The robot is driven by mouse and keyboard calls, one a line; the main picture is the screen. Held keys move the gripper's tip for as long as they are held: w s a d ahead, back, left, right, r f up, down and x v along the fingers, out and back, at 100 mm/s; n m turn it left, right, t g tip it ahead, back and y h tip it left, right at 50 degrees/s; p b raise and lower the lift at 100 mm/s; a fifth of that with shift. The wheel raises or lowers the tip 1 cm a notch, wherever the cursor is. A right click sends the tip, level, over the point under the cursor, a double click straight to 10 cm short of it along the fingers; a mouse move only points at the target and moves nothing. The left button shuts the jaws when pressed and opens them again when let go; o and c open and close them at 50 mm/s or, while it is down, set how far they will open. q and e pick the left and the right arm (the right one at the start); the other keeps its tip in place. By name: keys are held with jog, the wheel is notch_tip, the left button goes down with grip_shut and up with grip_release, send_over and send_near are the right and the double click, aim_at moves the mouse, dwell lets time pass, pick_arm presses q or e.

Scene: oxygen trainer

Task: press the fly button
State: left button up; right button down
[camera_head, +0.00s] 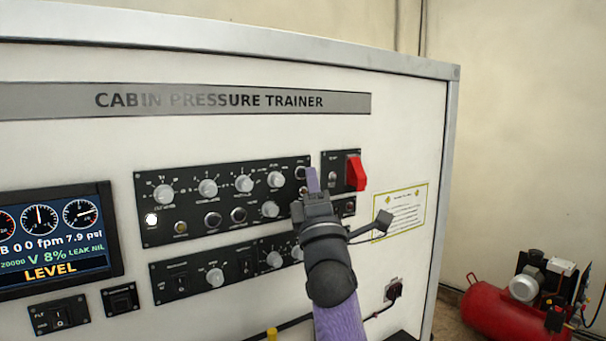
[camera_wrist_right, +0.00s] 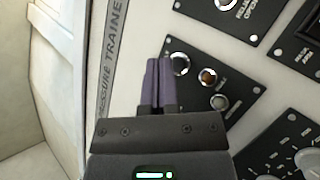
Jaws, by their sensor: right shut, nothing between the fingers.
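The black main control panel (camera_head: 222,198) carries knobs, a lit white round button (camera_head: 151,219) at its lower left and several other round buttons. I cannot read which one is the fly button. My right gripper (camera_head: 312,180) is shut and empty, with its purple fingers in front of the panel's right end, hiding part of it. In the right wrist view the closed fingers (camera_wrist_right: 158,85) point up beside a black plate with a round button (camera_wrist_right: 180,63), an orange one (camera_wrist_right: 207,77) and a grey one (camera_wrist_right: 219,102). I cannot tell whether they touch. My left gripper is not in view.
A red switch guard (camera_head: 355,173) stands out just right of my right gripper. A display (camera_head: 55,240) reads LEVEL at the left. A lower knob panel (camera_head: 195,281) lies below the main one. A red compressor (camera_head: 500,305) stands on the floor at right.

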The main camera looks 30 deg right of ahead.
jog(key=shift+y, duration=0.3)
dwell(0.5)
jog(key=shift+w+b, duration=0.4)
jog(key=shift+w, duration=0.05)
jog(key=shift+w+b, duration=0.4)
jog(key=shift+b, duration=0.15)
dwell(0.5)
jog(key=shift+s+p, duration=0.35)
jog(key=shift+p, duration=0.1)
jog(key=shift+s, duration=0.4)
